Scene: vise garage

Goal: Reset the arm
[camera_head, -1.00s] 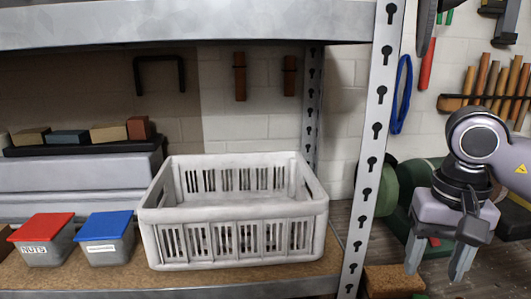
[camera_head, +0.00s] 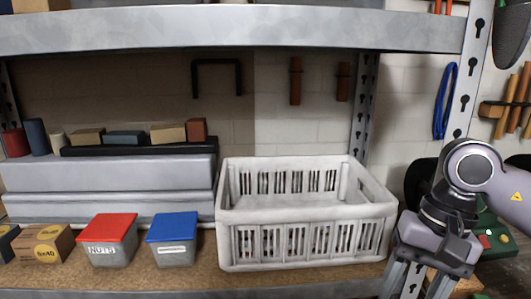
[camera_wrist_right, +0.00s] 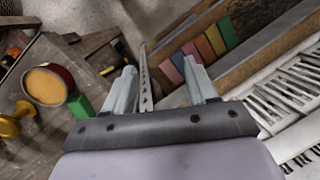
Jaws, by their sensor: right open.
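My right gripper (camera_head: 415,283) hangs at the right of the head view, pointing down with its two fingers apart and nothing between them. It is in front of the shelf's right post, just right of the white crate (camera_head: 305,222). In the right wrist view the open fingers (camera_wrist_right: 160,68) also show empty, with the metal post's edge and a row of coloured blocks (camera_wrist_right: 198,56) beyond them. My left gripper is in neither view.
The crate stands on the lower shelf board (camera_head: 200,281). Left of it are a blue-lidded bin (camera_head: 172,238), a red-lidded bin (camera_head: 108,240) and a cardboard box (camera_head: 45,243). The shelf post (camera_head: 468,80) is close behind my arm. A round can (camera_wrist_right: 47,84) shows in the wrist view.

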